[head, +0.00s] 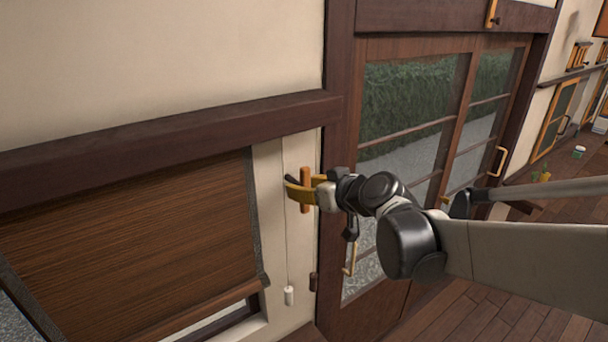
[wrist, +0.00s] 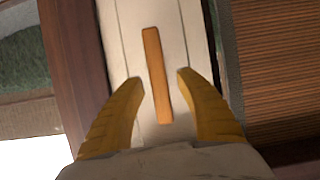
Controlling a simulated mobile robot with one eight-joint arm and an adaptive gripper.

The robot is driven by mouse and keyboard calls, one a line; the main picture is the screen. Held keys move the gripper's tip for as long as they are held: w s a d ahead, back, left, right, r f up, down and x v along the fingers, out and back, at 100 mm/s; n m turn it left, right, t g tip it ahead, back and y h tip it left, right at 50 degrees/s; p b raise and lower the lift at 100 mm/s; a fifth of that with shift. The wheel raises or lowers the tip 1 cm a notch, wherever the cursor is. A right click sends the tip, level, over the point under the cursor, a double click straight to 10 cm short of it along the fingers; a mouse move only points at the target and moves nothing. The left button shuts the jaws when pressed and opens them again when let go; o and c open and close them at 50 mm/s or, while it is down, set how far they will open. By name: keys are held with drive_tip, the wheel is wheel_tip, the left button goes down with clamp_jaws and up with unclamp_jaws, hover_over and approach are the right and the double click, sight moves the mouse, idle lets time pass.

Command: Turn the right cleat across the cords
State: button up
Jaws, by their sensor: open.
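The right cleat (head: 305,178) is a narrow orange-brown wooden bar on the pale wall strip between the blind and the door frame. It stands nearly upright, roughly in line with the thin cord (head: 286,240) beside it, which ends in a white pull. In the wrist view the cleat (wrist: 156,70) runs lengthwise between the two yellow fingers of my gripper (wrist: 161,78). My gripper (head: 300,190) is open, with one finger on each side of the cleat and a gap to each. Whether the fingertips touch the wall is unclear.
A brown woven blind (head: 130,240) hangs left of the cleat. A dark wooden door frame (head: 338,130) and glazed doors stand close on the right. The white cord pull (head: 289,295) hangs below. A small dark brown piece (head: 313,282) is on the wall low down.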

clamp_jaws()
drive_tip(key=shift+d, duration=0.1)
drive_tip(key=m+b, duration=0.1)
drive_tip(key=m+y+b, duration=0.1)
drive_tip(key=m+g+y+b, duration=0.1)
drive_tip(key=shift+w+d+f, duration=0.15)
drive_tip(key=shift+d, duration=0.1)
drive_tip(key=shift+w+d+f+m+y+b, duration=0.15)
drive_tip(key=shift+m+y+b, duration=0.75)
drive_tip(key=shift+m+b, duration=0.7)
drive_tip(key=shift+f+m+y+b, duration=0.15)
drive_tip(key=shift+m+y+b, duration=0.95)
drive_tip(key=shift+m, duration=0.75)
drive_tip(key=shift+w+d+f+m+y+b, duration=0.15)
drive_tip(key=shift+m+y+b, duration=0.55)
drive_tip(key=shift+m+b, duration=1)
drive_tip(key=shift+s+a, duration=0.1)
unclamp_jaws()
